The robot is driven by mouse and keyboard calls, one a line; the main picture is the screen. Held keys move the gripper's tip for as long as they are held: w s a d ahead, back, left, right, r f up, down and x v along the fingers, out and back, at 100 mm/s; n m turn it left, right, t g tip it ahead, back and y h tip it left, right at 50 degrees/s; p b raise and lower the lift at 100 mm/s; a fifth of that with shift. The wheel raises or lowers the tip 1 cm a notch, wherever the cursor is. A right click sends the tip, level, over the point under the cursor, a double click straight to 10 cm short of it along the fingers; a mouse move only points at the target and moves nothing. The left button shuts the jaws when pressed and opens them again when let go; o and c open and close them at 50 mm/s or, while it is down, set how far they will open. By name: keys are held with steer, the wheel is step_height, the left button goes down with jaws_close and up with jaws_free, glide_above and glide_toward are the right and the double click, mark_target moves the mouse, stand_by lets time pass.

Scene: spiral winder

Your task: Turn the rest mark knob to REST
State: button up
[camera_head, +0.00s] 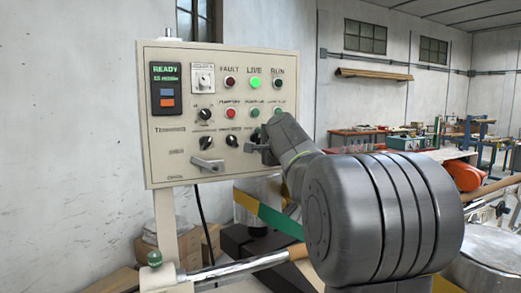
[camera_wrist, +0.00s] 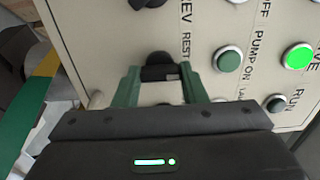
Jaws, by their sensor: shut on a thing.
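In the wrist view, a black knob (camera_wrist: 160,62) sits on the cream panel between my two green fingers, close to the printed word REST. I take it as the rest mark knob. My gripper (camera_wrist: 160,78) is shut on this knob, one finger on each side. Which way its pointer faces cannot be made out. In the head view, my gripper (camera_head: 264,148) reaches the lower right part of the panel (camera_head: 170,120), and the knob is hidden behind the gripper and arm.
Beside the gripper, the panel carries a green button (camera_wrist: 228,60), a lit green LIVE lamp (camera_head: 254,83) and several black knobs. A grey lever handle (camera_head: 207,163) sticks out at lower left. A READY display (camera_head: 166,88) is at upper left.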

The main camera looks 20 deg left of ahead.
steer(key=n+b, duration=0.3)
steer(key=n, duration=0.1)
steer(key=shift+f, duration=0.2)
steer(key=shift+r+n+b, duration=0.15)
steer(key=shift+n+b, duration=0.95)
steer(key=shift+n, duration=0.3)
steer(key=o, duration=1)
steer(key=b+v, duration=0.3)
steer(key=v, duration=1)
steer(key=shift+s+d, duration=0.25)
steer(key=shift+d, duration=0.1)
